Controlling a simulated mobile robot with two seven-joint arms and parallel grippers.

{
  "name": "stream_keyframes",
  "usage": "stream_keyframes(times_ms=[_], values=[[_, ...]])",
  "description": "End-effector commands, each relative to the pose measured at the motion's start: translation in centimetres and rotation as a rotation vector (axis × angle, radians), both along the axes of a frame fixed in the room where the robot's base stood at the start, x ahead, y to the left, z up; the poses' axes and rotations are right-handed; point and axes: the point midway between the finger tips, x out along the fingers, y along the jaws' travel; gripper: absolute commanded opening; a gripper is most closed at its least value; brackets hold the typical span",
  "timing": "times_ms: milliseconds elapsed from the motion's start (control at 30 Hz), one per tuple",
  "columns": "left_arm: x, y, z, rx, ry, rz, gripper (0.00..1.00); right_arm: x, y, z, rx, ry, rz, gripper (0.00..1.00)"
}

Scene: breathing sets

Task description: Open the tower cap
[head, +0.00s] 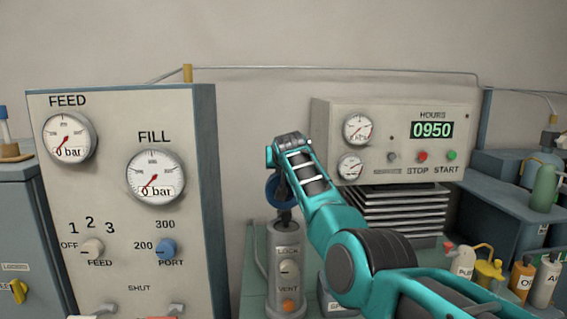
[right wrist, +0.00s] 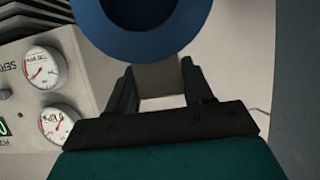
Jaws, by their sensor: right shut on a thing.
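The tower (head: 287,262) is an upright grey cylinder with LOCK and VENT labels, a pale knob and an orange button. A round blue cap (head: 272,190) shows at its upper end, partly behind my right arm. My right gripper (head: 285,212) is at the tower top. In the right wrist view, the blue cap (right wrist: 142,48) shows as a thick ring with a darker inside. The right fingers (right wrist: 157,88) are shut on a pale block-like part (right wrist: 159,76) beside the cap. Whether the cap is seated or lifted is hidden. My left gripper is not in view.
A gauge panel (head: 125,120) with FEED and FILL stands close on the left. A console (head: 392,140) with an hours display stands behind on the right, above dark fins (head: 400,212). Several bottles (head: 490,272) stand at the lower right.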

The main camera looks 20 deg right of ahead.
Motion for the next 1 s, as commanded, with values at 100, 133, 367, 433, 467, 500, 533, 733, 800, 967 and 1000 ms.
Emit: stream_keyframes(times_ms=[100, 133, 367, 433, 467, 500, 533, 733, 800, 967, 1000], values=[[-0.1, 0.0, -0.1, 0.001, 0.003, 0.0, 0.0, -0.1, 0.0, -0.6, 0.002, 0.014, -0.002, 0.0], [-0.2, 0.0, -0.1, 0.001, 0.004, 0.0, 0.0, -0.1, 0.0, -0.6, 0.003, 0.015, -0.002, 0.0], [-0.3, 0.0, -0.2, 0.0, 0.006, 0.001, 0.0, 0.0, 0.0, -0.5, 0.002, 0.01, -0.001, 0.72], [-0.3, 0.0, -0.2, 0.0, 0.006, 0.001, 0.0, 0.0, 0.0, -0.4, 0.002, 0.009, -0.001, 0.72], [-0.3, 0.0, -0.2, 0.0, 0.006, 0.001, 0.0, 0.0, 0.0, -0.4, 0.001, 0.008, -0.001, 0.72], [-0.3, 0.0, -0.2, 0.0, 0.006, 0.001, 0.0, 0.0, 0.0, -0.4, 0.001, 0.008, -0.001, 0.72], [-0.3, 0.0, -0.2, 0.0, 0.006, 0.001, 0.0, 0.0, 0.0, -0.3, 0.001, 0.007, -0.001, 0.72], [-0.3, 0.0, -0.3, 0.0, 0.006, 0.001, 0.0, -0.2, 0.1, -0.1, 0.0, 0.003, -0.001, 0.72], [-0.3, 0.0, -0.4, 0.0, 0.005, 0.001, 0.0, -0.5, 0.2, 0.0, 0.0, 0.003, -0.002, 0.72], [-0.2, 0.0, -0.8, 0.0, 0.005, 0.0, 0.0, -1.4, 0.5, 0.3, 0.001, 0.004, -0.001, 0.72], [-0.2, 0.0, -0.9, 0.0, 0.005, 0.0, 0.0, -1.7, 0.5, 0.4, 0.0, 0.003, -0.001, 0.72]])
